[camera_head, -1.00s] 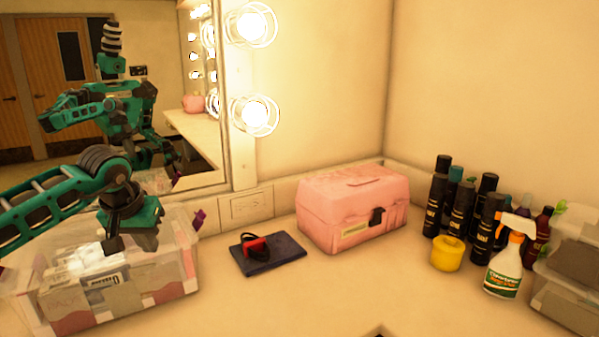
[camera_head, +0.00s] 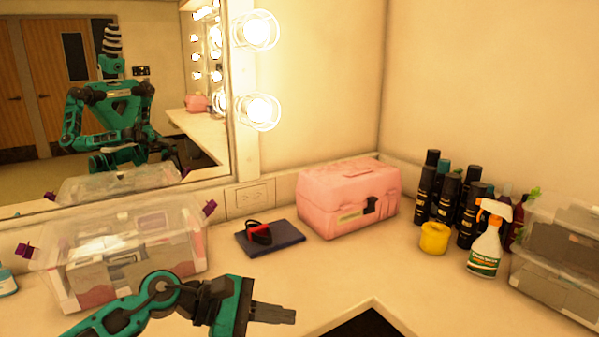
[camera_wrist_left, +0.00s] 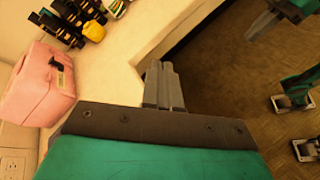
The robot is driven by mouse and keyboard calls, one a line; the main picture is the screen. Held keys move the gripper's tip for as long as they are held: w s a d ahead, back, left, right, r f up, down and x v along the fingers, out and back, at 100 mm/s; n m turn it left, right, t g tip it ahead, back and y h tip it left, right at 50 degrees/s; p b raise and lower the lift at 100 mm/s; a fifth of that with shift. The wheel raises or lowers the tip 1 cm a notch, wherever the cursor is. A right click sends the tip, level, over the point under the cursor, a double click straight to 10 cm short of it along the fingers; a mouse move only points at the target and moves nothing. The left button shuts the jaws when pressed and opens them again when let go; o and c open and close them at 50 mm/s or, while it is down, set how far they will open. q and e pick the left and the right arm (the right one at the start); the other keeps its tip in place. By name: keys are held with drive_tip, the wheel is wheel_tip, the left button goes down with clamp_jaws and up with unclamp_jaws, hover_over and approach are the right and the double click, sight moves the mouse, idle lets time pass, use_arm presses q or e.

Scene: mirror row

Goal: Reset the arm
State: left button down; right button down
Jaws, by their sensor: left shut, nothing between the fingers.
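My left arm (camera_head: 155,303) comes in from the lower left in the head view, low in front of the clear bin. Its gripper (camera_head: 285,314) points right, above the counter's front edge, with the fingers together and nothing between them. In the left wrist view the same gripper (camera_wrist_left: 164,86) is shut, its tips near the counter edge with dark floor to the right. At the top right of that view, grey fingers on a teal link, apparently my right gripper (camera_wrist_left: 264,24), hang over the floor; their opening is unclear.
A clear bin (camera_head: 125,250) stands at left, below the mirror (camera_head: 165,120). A dark flat case (camera_head: 285,233), pink box (camera_head: 350,197), yellow roll (camera_head: 434,238), spray bottle (camera_head: 485,252) and several dark bottles (camera_head: 447,195) line the back. The middle counter (camera_head: 340,275) is clear.

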use_arm(q)
drive_tip(key=s+a+f+m+t+y, duration=0.4)
drive_tip(key=s+a+f+m, duration=0.3)
drive_tip(key=s+f, duration=0.2)
drive_tip(key=s+a+f+m+t+y, duration=0.4)
drive_tip(key=s+a+f+m+y, duration=0.3)
drive_tip(key=f, duration=0.5)
drive_tip(key=shift+s+a+m+p, duration=0.15)
drive_tip(key=shift+s+m+p, duration=0.15)
drive_tip(key=shift+s, duration=0.85)
